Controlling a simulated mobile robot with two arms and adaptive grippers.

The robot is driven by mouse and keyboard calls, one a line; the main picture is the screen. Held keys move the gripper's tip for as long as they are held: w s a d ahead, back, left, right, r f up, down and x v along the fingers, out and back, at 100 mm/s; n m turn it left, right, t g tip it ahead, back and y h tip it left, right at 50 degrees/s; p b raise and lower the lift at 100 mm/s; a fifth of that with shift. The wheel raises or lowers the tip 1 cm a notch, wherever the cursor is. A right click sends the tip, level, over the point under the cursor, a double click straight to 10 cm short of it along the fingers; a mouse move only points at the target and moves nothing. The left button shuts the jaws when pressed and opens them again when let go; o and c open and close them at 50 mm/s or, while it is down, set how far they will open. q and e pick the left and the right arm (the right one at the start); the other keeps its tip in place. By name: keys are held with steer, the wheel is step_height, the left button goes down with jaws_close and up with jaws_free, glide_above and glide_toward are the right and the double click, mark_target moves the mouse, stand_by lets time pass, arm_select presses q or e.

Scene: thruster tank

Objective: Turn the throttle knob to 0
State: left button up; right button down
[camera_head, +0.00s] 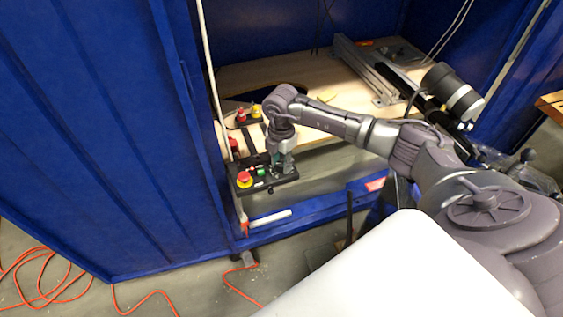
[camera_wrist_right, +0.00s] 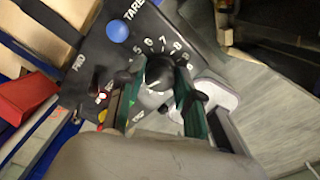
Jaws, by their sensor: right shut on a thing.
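The black control panel (camera_head: 285,181) sits at the front edge of the tank's wooden deck in the head view. In the right wrist view the dark panel (camera_wrist_right: 90,55) carries the black throttle knob (camera_wrist_right: 158,70), ringed by white numbers of which about 5 to 9 show. The knob's pointer is hard to read, and part of the dial is hidden by the fingers. My right gripper (camera_head: 276,163) reaches down onto the panel. In the wrist view its green-padded fingers (camera_wrist_right: 156,82) are shut on the knob, one on each side. My left gripper is not in view.
A red stop button (camera_head: 244,179) sits on the panel's left end. Red and yellow buttons (camera_head: 248,112) stand further back on the deck. The blue tank wall (camera_head: 90,120) rises close on the left. A blue TARE button (camera_wrist_right: 117,31) lies near the knob.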

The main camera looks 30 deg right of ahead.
mark_target(282, 163)
steer(key=n+b, duration=0.2)
steer(key=n, duration=0.4)
steer(key=n+b, duration=0.2)
steer(key=n, duration=0.4)
steer(key=shift+n, duration=0.3)
stand_by(0.4)
steer(key=c, duration=0.8)
jaws_free()
steer(key=shift+o, duration=0.2)
steer(key=shift+r, duration=0.25)
step_height(282, 163, up, 12)
steer(key=shift+f, duration=0.2)
